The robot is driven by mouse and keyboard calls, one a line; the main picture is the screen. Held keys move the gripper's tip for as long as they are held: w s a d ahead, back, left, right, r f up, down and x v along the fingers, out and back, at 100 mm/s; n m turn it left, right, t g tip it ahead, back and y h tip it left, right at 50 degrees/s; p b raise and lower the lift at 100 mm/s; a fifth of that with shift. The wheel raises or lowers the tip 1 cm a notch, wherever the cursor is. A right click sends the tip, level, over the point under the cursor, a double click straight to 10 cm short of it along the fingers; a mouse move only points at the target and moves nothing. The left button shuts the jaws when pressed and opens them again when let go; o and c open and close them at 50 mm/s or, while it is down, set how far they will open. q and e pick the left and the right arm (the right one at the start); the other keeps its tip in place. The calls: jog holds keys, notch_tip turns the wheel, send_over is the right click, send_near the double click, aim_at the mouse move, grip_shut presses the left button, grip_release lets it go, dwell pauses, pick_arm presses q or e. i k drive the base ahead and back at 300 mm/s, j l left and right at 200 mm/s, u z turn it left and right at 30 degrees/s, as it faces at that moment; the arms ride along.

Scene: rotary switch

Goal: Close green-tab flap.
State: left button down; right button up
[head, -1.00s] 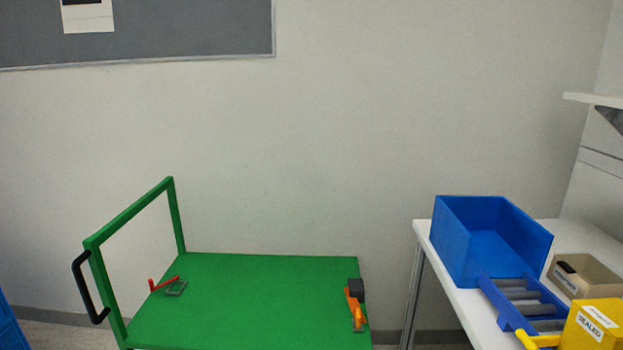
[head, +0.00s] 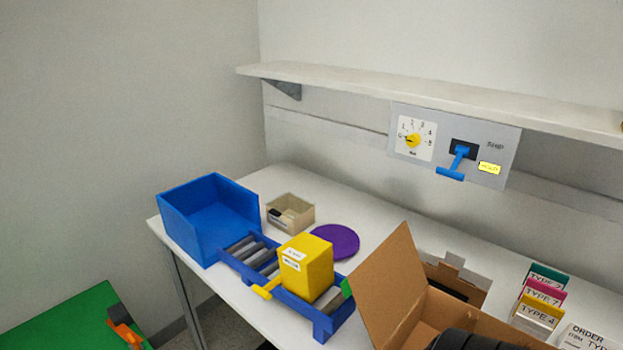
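An open cardboard box (head: 427,339) stands on the white table at the lower right, cut off by the bottom edge. Its large left flap (head: 388,286) stands up, tilted outward, with a small green tab (head: 347,288) at its left edge. A paler flap or wall (head: 468,275) with a notched shape shows at the back of the box.
A yellow box (head: 306,262) sits on a blue roller track (head: 328,322) left of the flap, leading to a blue bin (head: 208,218). A purple disc (head: 337,241), a beige bin (head: 290,213) and labelled cards (head: 541,302) are on the table (head: 390,228). A switch panel (head: 455,145) hangs behind.

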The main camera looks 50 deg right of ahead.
aim_at(387, 286)
jog(key=z, duration=1.8)
